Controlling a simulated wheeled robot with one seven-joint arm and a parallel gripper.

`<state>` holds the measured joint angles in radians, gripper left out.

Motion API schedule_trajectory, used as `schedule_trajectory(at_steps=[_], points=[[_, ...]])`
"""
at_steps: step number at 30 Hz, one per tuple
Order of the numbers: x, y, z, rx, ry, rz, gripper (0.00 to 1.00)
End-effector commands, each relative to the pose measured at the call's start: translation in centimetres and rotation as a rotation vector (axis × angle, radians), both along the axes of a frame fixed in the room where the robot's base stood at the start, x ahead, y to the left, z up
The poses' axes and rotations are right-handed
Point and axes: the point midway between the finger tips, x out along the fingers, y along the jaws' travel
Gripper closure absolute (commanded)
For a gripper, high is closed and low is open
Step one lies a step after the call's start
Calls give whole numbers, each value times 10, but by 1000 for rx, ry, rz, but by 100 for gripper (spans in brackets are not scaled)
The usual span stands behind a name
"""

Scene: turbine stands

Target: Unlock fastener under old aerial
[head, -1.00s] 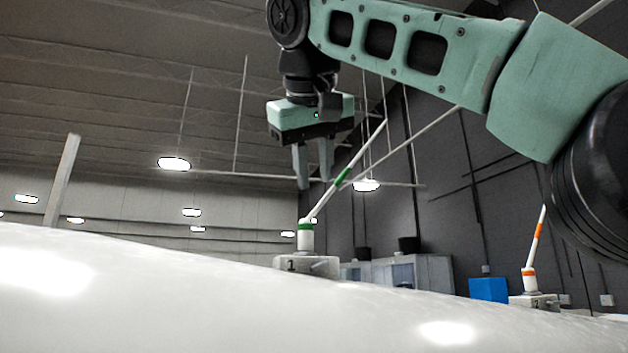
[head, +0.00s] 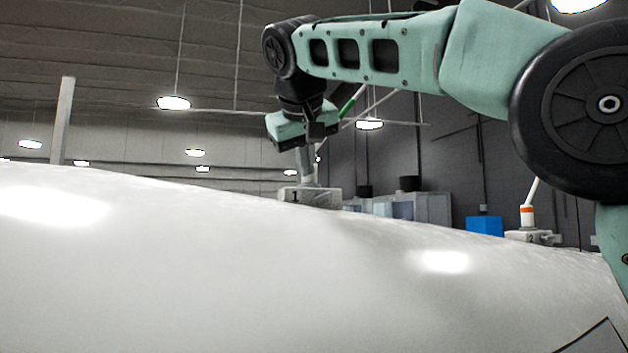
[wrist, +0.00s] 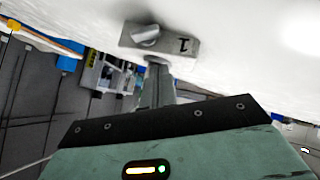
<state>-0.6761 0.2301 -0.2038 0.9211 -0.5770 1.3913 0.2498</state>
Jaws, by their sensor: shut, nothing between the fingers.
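A pale block marked 1 (head: 318,197) sits on the white curved surface. In the wrist view the block (wrist: 178,44) carries a small grey lever-like part (wrist: 145,36), probably the fastener. A white aerial with a green band (head: 350,103) rises from this block, and its lower part is mostly hidden behind my gripper. My gripper (head: 307,176) points down just above the block, fingers together and holding nothing. In the wrist view its fingertips (wrist: 157,66) are close to the block's edge; I cannot tell whether they touch. A second aerial with an orange band (head: 527,212) stands on another block (head: 530,237) at the right.
The white curved surface (head: 230,270) fills the lower part of the head view and is bare around the blocks. Behind it are a blue box (head: 485,225) and grey cabinets (head: 425,207). A pale post (head: 63,120) stands at the left.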

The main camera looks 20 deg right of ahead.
Motion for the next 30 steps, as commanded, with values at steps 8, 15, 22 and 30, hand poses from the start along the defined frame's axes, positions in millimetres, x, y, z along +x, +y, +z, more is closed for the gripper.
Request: schedule_trajectory(at_steps=[8, 15, 22, 30], points=[[-2, -11, -26, -1, 1, 0, 100], [-2, -14, -34, 0, 0, 0, 100], [-2, -14, -35, 0, -1, 0, 100], [-2, -14, -36, -25, 1, 1, 100]])
